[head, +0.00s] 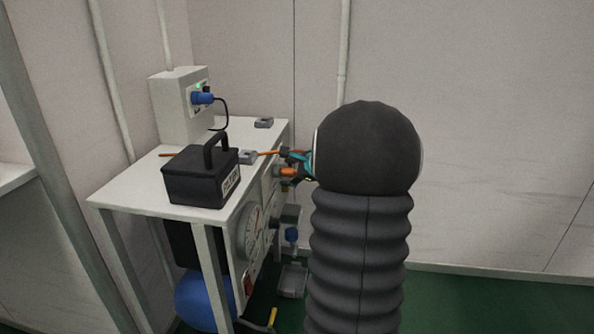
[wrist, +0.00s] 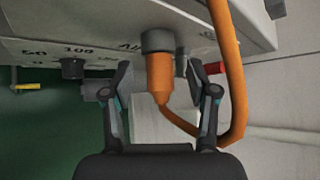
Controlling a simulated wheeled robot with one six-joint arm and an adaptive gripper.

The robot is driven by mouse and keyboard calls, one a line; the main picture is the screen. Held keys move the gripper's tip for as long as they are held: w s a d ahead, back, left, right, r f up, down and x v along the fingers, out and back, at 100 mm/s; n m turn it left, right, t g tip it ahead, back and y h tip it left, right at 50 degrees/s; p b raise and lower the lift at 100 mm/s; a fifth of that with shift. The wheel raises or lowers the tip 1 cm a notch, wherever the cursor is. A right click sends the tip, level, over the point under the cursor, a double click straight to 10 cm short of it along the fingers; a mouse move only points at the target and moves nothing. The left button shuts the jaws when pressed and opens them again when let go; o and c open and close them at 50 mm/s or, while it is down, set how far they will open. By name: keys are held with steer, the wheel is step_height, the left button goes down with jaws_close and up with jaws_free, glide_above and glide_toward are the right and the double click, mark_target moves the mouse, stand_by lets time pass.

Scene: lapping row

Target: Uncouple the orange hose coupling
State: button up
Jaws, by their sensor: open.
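The orange hose coupling (wrist: 160,76) hangs below a grey collar (wrist: 157,40) on the panel in the wrist view. An orange hose (wrist: 232,75) loops from its narrow end up past the right side. My gripper (wrist: 158,82) is open, one finger on each side of the coupling, with gaps showing on both sides. In the head view my gripper (head: 298,164) is beside the bench's panel, partly hidden by my arm. The orange coupling (head: 288,172) shows small there at the fingers.
A white bench (head: 125,192) carries a black case (head: 190,187) and a grey box with a blue plug (head: 203,98). A gauge (head: 250,231) is on its panel. A red part (wrist: 214,68) and a black knob (wrist: 72,68) sit near the fingers.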

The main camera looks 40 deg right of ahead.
jaws_close()
stand_by(0.3)
steer(key=shift+d, duration=0.1)
steer(key=shift+s+d, duration=0.2)
steer(key=shift+s, duration=0.1)
steer(key=shift+s+d, duration=0.65)
steer(key=shift+s, duration=0.15)
stand_by(0.6)
steer(key=shift+s+d+b, duration=0.35)
steer(key=shift+s+d, duration=0.9)
steer(key=shift+s, duration=0.2)
